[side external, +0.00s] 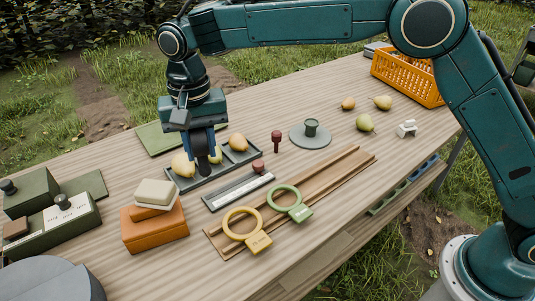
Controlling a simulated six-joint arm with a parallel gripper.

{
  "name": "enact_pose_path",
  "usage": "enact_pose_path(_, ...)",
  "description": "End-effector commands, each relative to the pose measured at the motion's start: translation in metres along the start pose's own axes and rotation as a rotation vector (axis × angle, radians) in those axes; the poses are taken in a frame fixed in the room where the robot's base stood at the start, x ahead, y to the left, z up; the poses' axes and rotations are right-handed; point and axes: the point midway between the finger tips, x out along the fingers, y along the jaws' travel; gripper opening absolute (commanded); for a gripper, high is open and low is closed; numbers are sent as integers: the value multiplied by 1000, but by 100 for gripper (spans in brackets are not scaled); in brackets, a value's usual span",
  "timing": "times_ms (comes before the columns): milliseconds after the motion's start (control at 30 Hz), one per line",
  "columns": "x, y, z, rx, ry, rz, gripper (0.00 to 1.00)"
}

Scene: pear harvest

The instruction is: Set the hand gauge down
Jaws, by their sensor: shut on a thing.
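My gripper (193,124) points down over the dark compartment tray (232,166) at the left centre of the table. It is shut on a dark blue piece (201,146), apparently the hand gauge, seen nearly edge-on. Its lower end is among the yellow pears (183,164) in the tray; I cannot tell whether it touches them. A yellow ring gauge (258,242) and a green ring gauge (301,212) lie on the long wooden rack (335,176), in front and to the right of the gripper.
A dark strip with a white scale (240,191) lies between tray and rack. An orange box (155,231) with a pale block stands front left, near green boxes (60,221). A grey disc (297,138), loose pears (364,123) and an orange crate (405,73) are to the right.

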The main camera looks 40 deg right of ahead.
Motion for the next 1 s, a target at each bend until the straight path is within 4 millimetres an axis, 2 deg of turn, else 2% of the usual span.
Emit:
enact_pose_path(33,0,-15,16,-43,0,0,1)
enact_pose_path(200,0,-52,65,-166,1,-1,1)
enact_pose_path(400,0,-84,116,-284,0,0,1)
enact_pose_path(500,0,-92,133,-322,0,-1,1)
enact_pose_path(700,0,-100,148,-356,0,-1,1)
enact_pose_path(1000,8,-100,149,-357,-1,1,1)
